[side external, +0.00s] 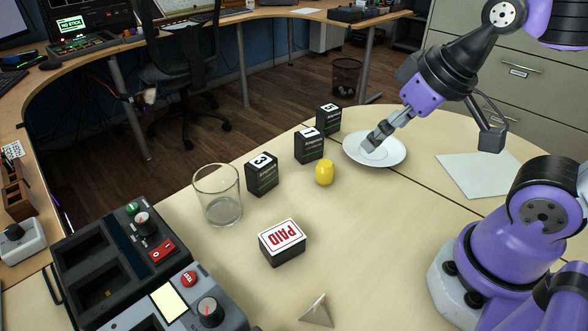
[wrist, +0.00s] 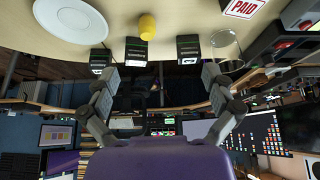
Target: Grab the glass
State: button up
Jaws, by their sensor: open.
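The clear glass (side external: 218,195) stands upright on the table at the left, beside the black block marked 3. My gripper (side external: 371,145) is in the air over or near the white plate, well to the right of the glass. In the wrist view my gripper (wrist: 160,84) has its two fingers spread wide with nothing between them.
Black blocks marked 3 (side external: 262,174), 1 (side external: 309,146) and 5 (side external: 328,119) stand near the far edge. A yellow object (side external: 324,172), a PAID box (side external: 282,243), a white plate (side external: 392,152) and a metallic pyramid (side external: 317,311) are on the table. A control console (side external: 130,260) borders the left.

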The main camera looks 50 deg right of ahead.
jog(key=w+a+r+g, duration=0.2)
jog(key=w+a+r, duration=0.15)
jog(key=w, duration=0.45)
jog(key=g, duration=0.2)
send_over(217, 189)
jog(key=s+a, duration=0.1)
jog(key=s, duration=0.3)
jog(key=f, duration=1.2)
jog(key=shift+w+a, duration=0.15)
jog(key=shift+w, duration=0.05)
jog(key=f, duration=0.5)
jog(key=shift+w+f, duration=0.3)
jog(key=shift+w, duration=0.05)
jog(key=c, duration=1)
